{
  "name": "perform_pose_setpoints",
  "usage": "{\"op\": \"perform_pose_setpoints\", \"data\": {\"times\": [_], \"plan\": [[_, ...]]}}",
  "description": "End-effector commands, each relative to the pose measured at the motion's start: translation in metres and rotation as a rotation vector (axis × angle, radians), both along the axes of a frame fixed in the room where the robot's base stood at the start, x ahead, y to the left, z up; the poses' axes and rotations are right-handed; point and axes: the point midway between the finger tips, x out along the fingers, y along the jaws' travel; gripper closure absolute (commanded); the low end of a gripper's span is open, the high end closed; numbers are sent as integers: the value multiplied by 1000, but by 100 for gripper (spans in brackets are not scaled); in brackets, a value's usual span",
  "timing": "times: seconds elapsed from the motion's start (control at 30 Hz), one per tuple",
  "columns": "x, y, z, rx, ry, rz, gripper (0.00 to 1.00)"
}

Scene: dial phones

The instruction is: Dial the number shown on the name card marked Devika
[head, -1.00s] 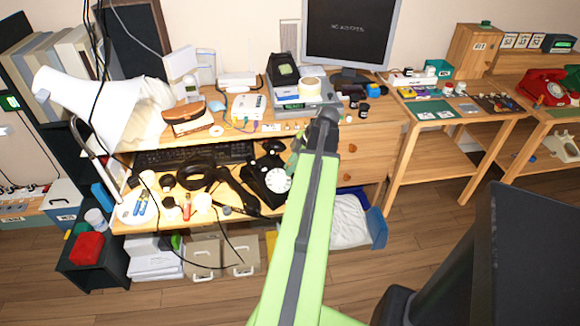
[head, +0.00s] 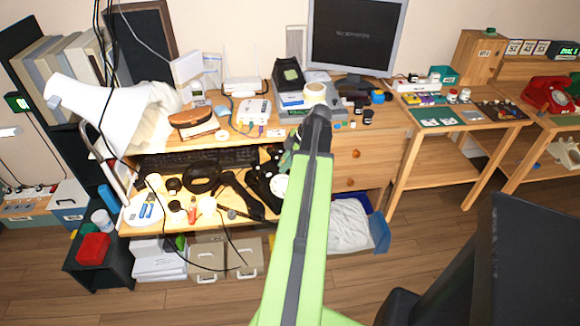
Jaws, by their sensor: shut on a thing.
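A black rotary phone (head: 262,184) with a white dial (head: 280,186) stands on the low desk shelf, partly covered by my green arm. My gripper (head: 287,157) shows only in part beside the arm, close over the phone. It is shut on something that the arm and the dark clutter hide. A red phone (head: 547,94) stands on the far right table. Small plates with numbers (head: 528,47) stand on the shelf behind it. I cannot read the name Devika on any card here.
A white lamp (head: 95,108) leans over the desk's left side. Headphones (head: 202,178), a keyboard (head: 215,158) and small items crowd the low shelf. A monitor (head: 352,38) and a tape roll (head: 314,93) are above. Black cables hang at left.

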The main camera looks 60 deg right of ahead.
Motion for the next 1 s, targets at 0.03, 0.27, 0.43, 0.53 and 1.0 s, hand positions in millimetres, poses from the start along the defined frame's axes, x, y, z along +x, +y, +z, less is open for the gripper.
{"op": "perform_pose_setpoints", "data": {"times": [0.03, 0.27, 0.43, 0.53, 1.0], "plan": [[0, 0, -1, 0, 0, 0, 100], [0, 0, -4, 0, 0, 0, 100], [3, -2, -12, 0, 0, -1, 100], [4, -2, -13, 0, 0, -1, 100], [4, -2, -13, 0, 0, -1, 100]]}}
